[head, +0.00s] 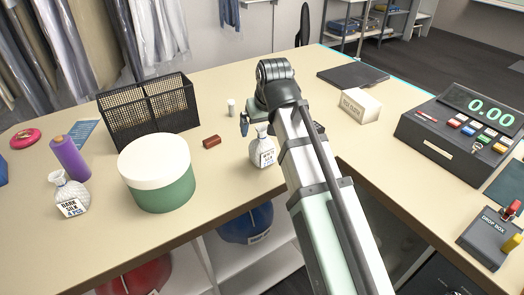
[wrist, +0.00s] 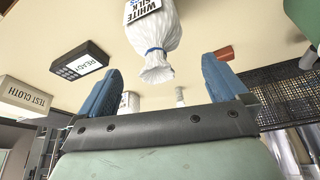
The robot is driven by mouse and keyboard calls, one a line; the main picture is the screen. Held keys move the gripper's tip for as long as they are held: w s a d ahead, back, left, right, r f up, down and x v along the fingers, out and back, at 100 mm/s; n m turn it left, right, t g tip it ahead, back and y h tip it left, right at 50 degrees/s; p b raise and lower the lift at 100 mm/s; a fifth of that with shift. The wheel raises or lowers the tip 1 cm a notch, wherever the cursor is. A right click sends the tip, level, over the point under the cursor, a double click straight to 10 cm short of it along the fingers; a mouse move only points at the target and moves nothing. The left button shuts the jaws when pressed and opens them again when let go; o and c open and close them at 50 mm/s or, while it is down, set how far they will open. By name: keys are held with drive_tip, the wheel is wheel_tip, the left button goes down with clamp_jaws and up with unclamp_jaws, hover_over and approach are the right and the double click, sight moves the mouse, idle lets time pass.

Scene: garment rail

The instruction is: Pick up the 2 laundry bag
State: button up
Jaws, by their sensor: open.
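A white laundry bag (head: 262,151) with a printed label stands on the counter near its front edge, just left of my arm. In the wrist view, which is upside down, the bag (wrist: 155,35) has a blue tie at its neck and a label reading "WHITE"; the label's lower lines are partly cut off. My gripper (wrist: 162,66) is open, with blue fingers on either side of the bag's gathered top and a visible gap to each. In the head view my gripper (head: 249,122) is partly hidden by my arm. A second white bag (head: 70,194), labelled "DARK", stands at the far left.
A green tub with a white lid (head: 157,172) stands left of the nearer bag, with a black mesh basket (head: 149,112) behind. A small red-brown block (head: 212,142) lies between. A test cloth box (head: 360,105) and a register (head: 460,130) are right of my arm.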

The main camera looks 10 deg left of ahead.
sight(260, 135)
drive_tip(key=shift+x, duration=2.75)
drive_tip(key=shift+c, duration=0.3)
drive_tip(key=c, duration=1.3)
drive_tip(key=shift+r, duration=0.15)
